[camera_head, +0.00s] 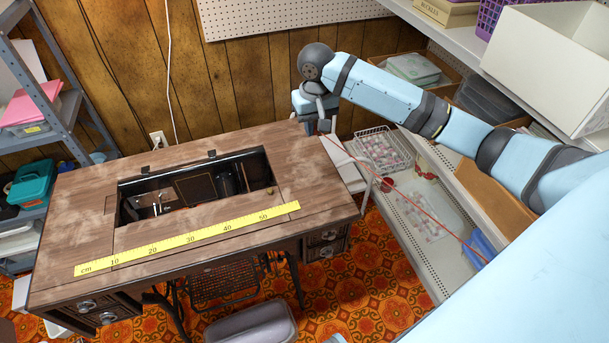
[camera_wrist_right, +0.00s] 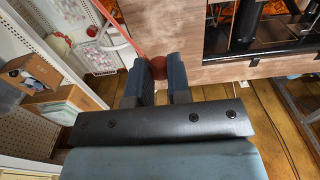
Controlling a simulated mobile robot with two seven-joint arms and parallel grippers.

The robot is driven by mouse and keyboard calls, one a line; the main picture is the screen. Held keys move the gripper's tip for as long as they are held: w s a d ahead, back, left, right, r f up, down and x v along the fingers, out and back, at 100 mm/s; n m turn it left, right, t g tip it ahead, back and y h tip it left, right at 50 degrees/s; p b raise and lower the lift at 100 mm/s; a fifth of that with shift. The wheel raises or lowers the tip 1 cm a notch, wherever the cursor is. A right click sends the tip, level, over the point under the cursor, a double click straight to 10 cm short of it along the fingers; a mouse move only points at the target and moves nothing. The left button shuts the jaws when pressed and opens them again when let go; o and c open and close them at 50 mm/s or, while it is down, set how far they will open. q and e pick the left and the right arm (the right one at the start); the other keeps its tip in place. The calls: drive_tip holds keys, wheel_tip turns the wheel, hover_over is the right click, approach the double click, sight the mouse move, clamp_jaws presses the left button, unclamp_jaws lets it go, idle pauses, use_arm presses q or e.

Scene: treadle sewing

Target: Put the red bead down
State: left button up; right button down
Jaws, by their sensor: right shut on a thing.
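My right gripper (camera_head: 325,127) is past the right back corner of the sewing table (camera_head: 75,215), mostly seen from above in the head view. In the right wrist view its two dark fingers (camera_wrist_right: 160,80) are shut on a round dark red bead (camera_wrist_right: 157,67). A thin red cord (camera_wrist_right: 122,25) runs up and left from near the bead. In the head view the red cord (camera_head: 440,223) slants down right across the shelves. The bead in the fingers is not clear in the head view. My left gripper is out of view.
A yellow measuring strip (camera_head: 190,238) lies along the table's front, beside the open machine well (camera_head: 140,210). The tabletop right of the well is bare. Shelves at the right hold a wire basket (camera_head: 380,150) and a white box (camera_head: 550,60). A wood-panelled wall stands behind.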

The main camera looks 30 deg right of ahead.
sight(312, 185)
wheel_tip(312, 185, down, 20)
drive_tip(key=shift+r+b, duration=0.1)
drive_tip(key=shift+b, duration=1.1)
drive_tip(key=c, duration=1.1)
unclamp_jaws()
